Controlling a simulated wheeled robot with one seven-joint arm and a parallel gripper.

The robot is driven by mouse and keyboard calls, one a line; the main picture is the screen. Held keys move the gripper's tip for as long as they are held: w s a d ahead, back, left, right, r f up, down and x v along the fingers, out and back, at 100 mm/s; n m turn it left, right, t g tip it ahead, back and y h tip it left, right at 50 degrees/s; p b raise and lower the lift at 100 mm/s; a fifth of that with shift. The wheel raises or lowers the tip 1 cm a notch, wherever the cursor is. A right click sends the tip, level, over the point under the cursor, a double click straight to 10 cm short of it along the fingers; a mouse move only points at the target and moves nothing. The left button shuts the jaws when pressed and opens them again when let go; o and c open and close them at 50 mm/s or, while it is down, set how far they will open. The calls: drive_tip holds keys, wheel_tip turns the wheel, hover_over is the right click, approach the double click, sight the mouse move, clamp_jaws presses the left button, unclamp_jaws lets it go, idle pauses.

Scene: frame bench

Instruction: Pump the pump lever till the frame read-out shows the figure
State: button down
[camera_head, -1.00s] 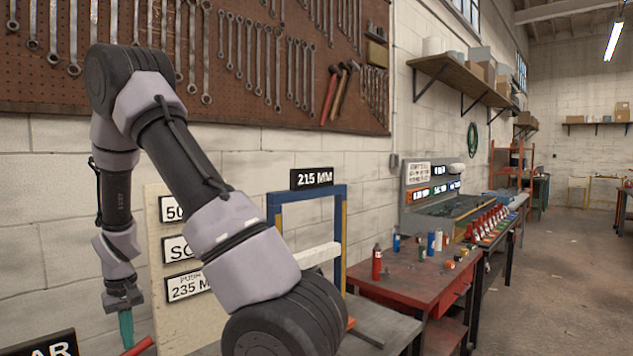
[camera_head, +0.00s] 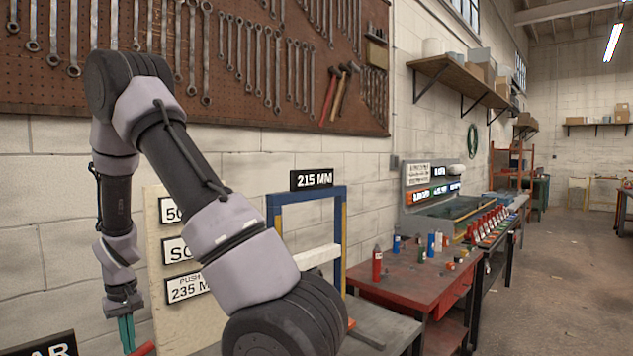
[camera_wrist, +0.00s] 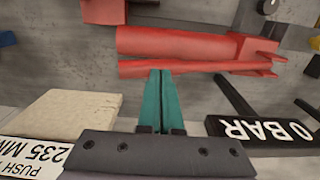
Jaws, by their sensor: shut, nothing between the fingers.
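The pump (camera_wrist: 175,41) is red and lies across the top of the wrist view. A thinner red bar, apparently the pump lever (camera_wrist: 205,66), runs along its near side. Its red end also shows at the bottom of the head view (camera_head: 144,348). My gripper (camera_wrist: 160,73) has teal fingers, shut and empty, with tips at the thin bar; I cannot tell if they touch. It points down in the head view (camera_head: 127,336). A board sign (camera_head: 188,287) reads PUSH and 235 MM.
A black sign (camera_wrist: 258,132) reading 0 BAR stands right of my fingers. The cream board (camera_wrist: 75,118) stands to the left. A red bench (camera_head: 410,290) with bottles and cans is at the right. My arm hides part of the board and frame.

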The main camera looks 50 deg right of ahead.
wheel_tip(320, 180, down, 7)
drive_tip(key=shift+f, duration=0.15)
wheel_tip(320, 180, up, 8)
drive_tip(key=shift+r, duration=0.1)
idle(0.6)
idle(0.9)
wheel_tip(320, 180, down, 8)
drive_tip(key=shift+f, duration=0.2)
drive_tip(key=shift+r, duration=4.2)
drive_tip(key=shift+d+f, duration=0.1)
